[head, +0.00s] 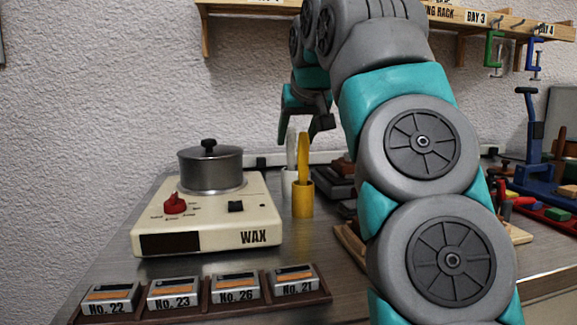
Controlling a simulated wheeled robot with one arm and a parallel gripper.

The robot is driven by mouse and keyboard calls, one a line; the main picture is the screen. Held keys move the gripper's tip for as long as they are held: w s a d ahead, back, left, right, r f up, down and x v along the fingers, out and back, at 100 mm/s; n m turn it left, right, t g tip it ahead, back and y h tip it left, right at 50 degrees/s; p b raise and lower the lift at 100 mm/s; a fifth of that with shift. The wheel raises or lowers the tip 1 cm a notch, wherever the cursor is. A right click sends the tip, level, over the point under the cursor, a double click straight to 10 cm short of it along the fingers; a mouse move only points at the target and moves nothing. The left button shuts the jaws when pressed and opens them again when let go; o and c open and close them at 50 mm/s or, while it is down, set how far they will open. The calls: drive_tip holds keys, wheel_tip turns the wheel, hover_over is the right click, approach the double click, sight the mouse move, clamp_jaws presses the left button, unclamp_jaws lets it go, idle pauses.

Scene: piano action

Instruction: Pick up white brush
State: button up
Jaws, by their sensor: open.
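The white brush (291,150) stands upright in a white cup (287,187), partly hidden behind a yellow brush (303,156) in a yellow cup (302,205). Both are just right of the wax heater on the metal bench. My gripper (302,130) is open and points down around the height of the brush tops. It appears near them, but I cannot tell how far apart they are in depth. No brush is visibly held.
The wax heater (207,225) bears a lidded pot (210,167). A rack of numbered boxes (210,308) lies along the front. Dark blocks (336,182) lie right of the cups, partly behind my arm. A wooden shelf (260,7) with clamps runs along the wall above.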

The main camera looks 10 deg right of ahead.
sight(290, 146)
drive_tip(key=shift+a+x, duration=0.15)
drive_tip(key=shift+x, duration=1.5)
drive_tip(key=shift+a+x, duration=0.1)
drive_tip(key=shift+x, duration=1.55)
drive_tip(key=shift+r, duration=0.1)
drive_tip(key=shift+c, duration=0.2)
clamp_jaws()
